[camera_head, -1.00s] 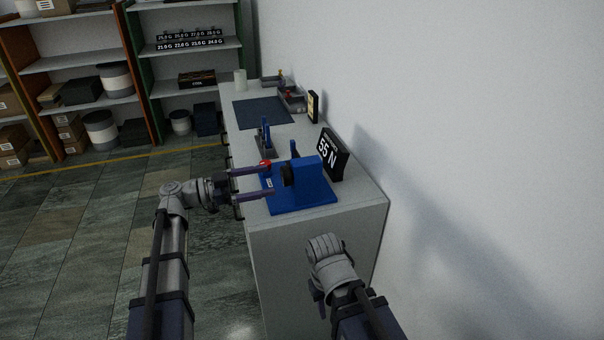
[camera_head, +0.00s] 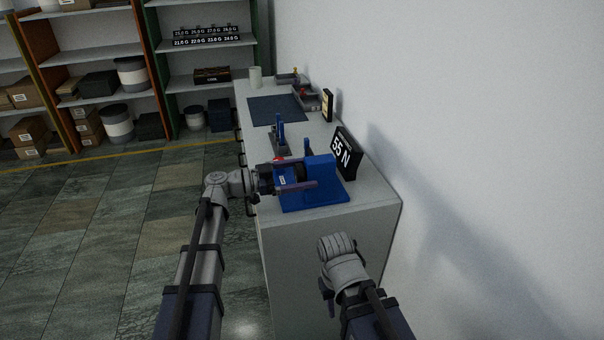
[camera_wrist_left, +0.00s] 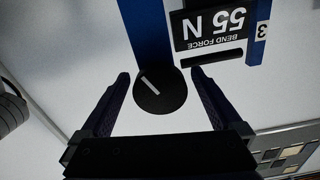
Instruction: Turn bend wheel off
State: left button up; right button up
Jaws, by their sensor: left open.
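The bend wheel (camera_wrist_left: 160,92) is a round black knob with a white pointer line, on a blue press (camera_head: 320,172) at the near end of the bench. In the left wrist view the pointer is slanted. My left gripper (camera_head: 308,172) is open, its fingers on either side of the wheel; that view shows gaps between the fingers (camera_wrist_left: 160,90) and the wheel. In the head view the fingers largely hide the wheel. A black display (camera_head: 345,153) reading 55 N stands behind the press; the left wrist view labels it BEND FORCE (camera_wrist_left: 214,24). My right gripper (camera_head: 328,295) hangs low in front of the bench, its jaws unclear.
A second blue and grey device (camera_head: 280,138) stands just beyond the press. Farther back are a dark mat (camera_head: 277,109), grey trays (camera_head: 305,98) and a white cup (camera_head: 255,77). A white wall (camera_head: 480,130) bounds the right side. Open floor (camera_head: 120,220) lies left.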

pick_arm(q)
jog(key=c, duration=1.4)
jog(key=shift+n, duration=2.1)
jog(key=o, duration=1.4)
jog(key=v, duration=0.8)
jog(key=shift+d, duration=0.1)
